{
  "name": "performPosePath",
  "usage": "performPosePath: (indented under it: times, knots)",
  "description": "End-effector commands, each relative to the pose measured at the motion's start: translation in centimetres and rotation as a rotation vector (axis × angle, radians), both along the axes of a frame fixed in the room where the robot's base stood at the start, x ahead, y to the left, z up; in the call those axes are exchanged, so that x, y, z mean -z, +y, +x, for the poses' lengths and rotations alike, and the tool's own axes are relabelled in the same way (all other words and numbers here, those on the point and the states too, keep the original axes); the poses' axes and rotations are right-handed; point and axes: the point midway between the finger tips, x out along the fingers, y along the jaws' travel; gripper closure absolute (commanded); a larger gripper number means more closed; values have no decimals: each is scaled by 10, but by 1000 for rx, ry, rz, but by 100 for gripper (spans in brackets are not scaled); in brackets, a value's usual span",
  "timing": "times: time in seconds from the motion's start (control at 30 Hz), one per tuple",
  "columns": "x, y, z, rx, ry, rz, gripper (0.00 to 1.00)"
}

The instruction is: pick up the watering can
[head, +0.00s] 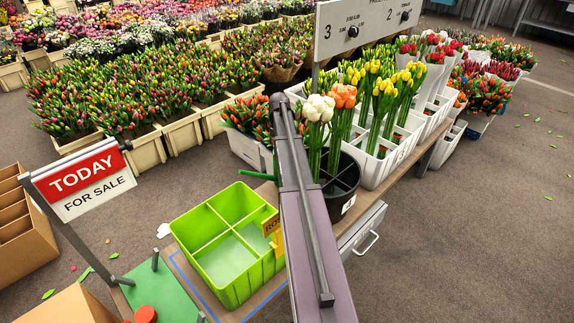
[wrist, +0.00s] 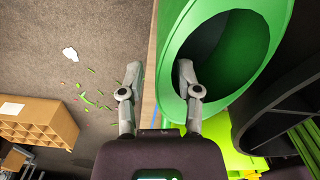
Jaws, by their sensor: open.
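The green watering can (wrist: 171,40) fills the upper middle of the wrist view, its wide round opening facing the camera. In the head view my arm hides most of it; only a thin green part (head: 257,176) shows left of the arm. My gripper (wrist: 157,80) is open in the wrist view. Its right finger overlaps the rim of the opening; I cannot tell whether the tip is inside. Its left finger is left of the can, over the table edge and floor. The can's near side lies between the fingers. In the head view the gripper is hidden behind my arm.
A lime-green divided box (head: 205,262) stands in front of the can. A black bucket (head: 346,190) with tulips and white crates (head: 376,172) stand to the right. A "TODAY" sign (head: 84,181) stands at left.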

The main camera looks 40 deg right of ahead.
Motion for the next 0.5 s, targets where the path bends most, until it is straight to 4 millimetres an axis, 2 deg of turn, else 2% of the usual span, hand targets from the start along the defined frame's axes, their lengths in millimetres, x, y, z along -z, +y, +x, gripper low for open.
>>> performPosePath:
  times: [0.13,0.17,0.2,0.3,0.5]
  knots:
    - [0,0,0,0,0,0,56]
    - [0,0,0,0,0,0,62]
    - [0,0,0,0,0,0,74]
    - [0,0,0,0,0,0,100]
    - [0,0,0,0,0,0,100]
